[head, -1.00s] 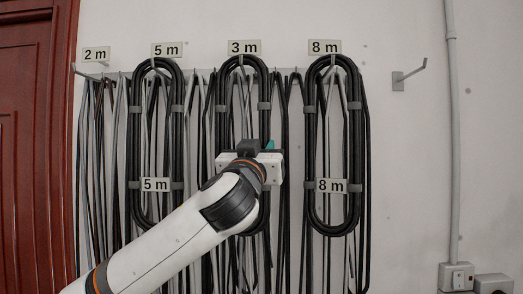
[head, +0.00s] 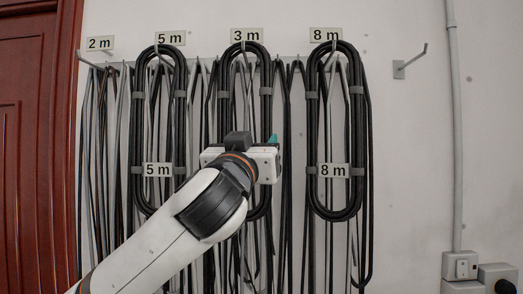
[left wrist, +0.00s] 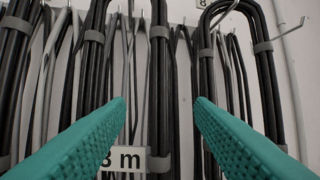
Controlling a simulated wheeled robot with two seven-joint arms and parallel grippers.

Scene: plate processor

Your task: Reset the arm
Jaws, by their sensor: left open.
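My left arm comes in from the lower left in the head view, and its gripper (head: 272,141) is in front of the middle cable coil under the "3 m" sign. The wrist hides most of the gripper there; only a bit of a teal finger shows. In the left wrist view the two teal fingers (left wrist: 160,100) are wide apart, with nothing held between them. A "3 m" label (left wrist: 124,159) on the coil shows beyond the left finger. My right gripper is not in view.
Black cable coils hang on wall hooks: the 5 m coil (head: 137,120), the 3 m coil (head: 266,95) and the 8 m coil (head: 313,120). Thinner cables hang between them. An empty hook (head: 411,62) is at the right. A red door (head: 35,150) stands left, and wall sockets (head: 460,265) are lower right.

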